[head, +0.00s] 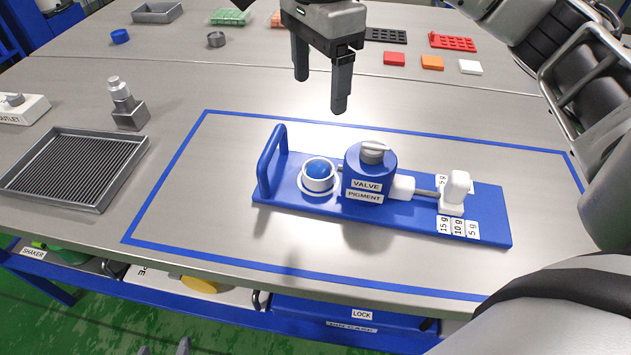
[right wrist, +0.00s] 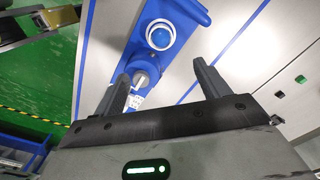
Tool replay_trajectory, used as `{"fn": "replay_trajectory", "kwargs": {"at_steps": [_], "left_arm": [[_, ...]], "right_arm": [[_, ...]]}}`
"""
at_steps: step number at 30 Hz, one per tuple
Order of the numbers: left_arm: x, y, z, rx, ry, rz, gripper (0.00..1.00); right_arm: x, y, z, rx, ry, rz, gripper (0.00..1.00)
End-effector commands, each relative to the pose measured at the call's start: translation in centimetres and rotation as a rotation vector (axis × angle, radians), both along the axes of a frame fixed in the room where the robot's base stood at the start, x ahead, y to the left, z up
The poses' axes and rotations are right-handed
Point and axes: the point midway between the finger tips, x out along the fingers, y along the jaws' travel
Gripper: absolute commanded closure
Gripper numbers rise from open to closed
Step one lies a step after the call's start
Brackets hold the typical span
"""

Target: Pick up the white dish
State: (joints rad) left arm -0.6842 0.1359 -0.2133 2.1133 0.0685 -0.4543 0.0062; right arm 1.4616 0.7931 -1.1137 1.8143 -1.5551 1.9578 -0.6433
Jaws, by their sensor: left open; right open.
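The white dish (head: 305,187) is a small round cup with a blue rounded fill. It sits on the blue base plate (head: 400,215), between a blue handle (head: 268,160) and the blue valve block (head: 370,178). It also shows near the top of the right wrist view (right wrist: 150,43). My right gripper (head: 322,92) is open and empty, fingers down, above and behind the dish and apart from it. Its fingers (right wrist: 158,75) also show in the right wrist view. My left gripper (head: 165,348) shows only as grey fingertips at the bottom edge, open and far from the dish.
A white knob piece (head: 455,190) and gram labels stand right of the valve. A grey ribbed tray (head: 75,168) and a metal weight on a block (head: 126,105) are at left. Coloured tiles (head: 432,62) lie at the back. Table inside the blue outline is clear around the plate.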

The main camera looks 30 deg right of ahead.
Motion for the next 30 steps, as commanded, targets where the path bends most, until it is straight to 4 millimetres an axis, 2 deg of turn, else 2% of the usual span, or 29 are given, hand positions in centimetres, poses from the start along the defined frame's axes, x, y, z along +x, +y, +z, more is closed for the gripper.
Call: {"fn": "replay_trajectory", "kwargs": {"at_steps": [1, 5, 8, 18, 26, 30], "left_arm": [[0.2, -0.1, -0.6, -0.007, -0.010, 0.000, 0.45], [0.4, -0.2, 0.1, -0.017, -0.021, 0.000, 0.45], [0.4, -0.2, 0.3, -0.017, -0.021, -0.002, 0.45], [0.4, -0.2, 0.5, -0.012, -0.022, -0.003, 0.45], [0.3, -0.2, 0.3, -0.008, -0.018, -0.003, 0.45], [0.3, -0.1, 0.7, -0.002, -0.018, -0.005, 0.45]], "right_arm": [[0.0, 0.0, -1.1, 0.000, 0.000, 0.000, 0.25], [0.0, 0.0, -2.0, 0.000, 0.001, 0.000, 0.25], [-0.1, 0.0, -3.6, 0.000, 0.004, -0.001, 0.25], [-0.1, 0.0, -10.4, 0.000, 0.003, 0.000, 0.25], [0.0, 0.0, -12.3, 0.000, 0.002, -0.001, 0.25], [0.0, -0.1, -14.2, 0.000, 0.005, -0.001, 0.25]]}}
